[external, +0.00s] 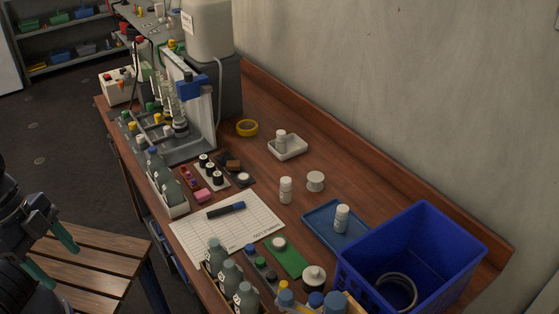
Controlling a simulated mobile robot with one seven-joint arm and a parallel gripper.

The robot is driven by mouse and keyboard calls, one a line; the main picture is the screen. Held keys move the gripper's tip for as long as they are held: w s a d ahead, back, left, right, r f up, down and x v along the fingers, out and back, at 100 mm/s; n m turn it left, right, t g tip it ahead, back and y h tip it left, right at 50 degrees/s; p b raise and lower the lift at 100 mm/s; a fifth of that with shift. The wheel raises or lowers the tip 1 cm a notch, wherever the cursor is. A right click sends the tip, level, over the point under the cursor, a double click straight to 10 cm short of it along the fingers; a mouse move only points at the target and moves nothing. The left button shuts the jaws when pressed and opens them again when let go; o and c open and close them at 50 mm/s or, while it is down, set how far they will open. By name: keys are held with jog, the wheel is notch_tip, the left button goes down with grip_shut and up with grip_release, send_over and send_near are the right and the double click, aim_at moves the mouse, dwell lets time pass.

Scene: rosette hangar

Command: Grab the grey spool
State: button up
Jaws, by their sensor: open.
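A short, pale grey-white cylinder (315,181) stands upright on the wooden bench, right of centre. It looks like the grey spool, though I cannot be sure of this at its size. Its sides and top are clear of other things. My gripper (65,266) is at the lower left, above or beside a slatted wooden stool. Its two teal fingers are spread apart with nothing between them. It is far from the cylinder, off the bench's near side.
A white bottle (286,190) stands just left of the cylinder. A white tray (288,148), a blue tray (325,236) and a tall blue bin (412,250) are nearby. Bottle racks line the front edge. The slatted stool (95,262) is near my gripper; a wall backs the bench.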

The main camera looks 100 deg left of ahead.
jog(key=w+a+r+n+g, duration=0.1)
jog(key=w+a+r+n, duration=0.15)
jog(key=w+a, duration=0.45)
jog(key=w+a+r+n, duration=0.2)
jog(key=w+r, duration=0.2)
jog(key=w, duration=0.6)
jog(key=w+a+f+n+g, duration=0.2)
jog(key=w+a+n, duration=0.3)
jog(key=w+a, duration=1.15)
jog(key=n+g, duration=0.2)
jog(key=n, duration=0.7)
send_over(316, 177)
jog(key=f, duration=2.9)
jog(key=shift+w+a, duration=0.1)
jog(key=shift+w, duration=0.1)
jog(key=f, duration=1)
jog(key=shift+s, duration=0.25)
jog(key=shift+r, duration=0.1)
jog(key=shift+c, duration=0.2)
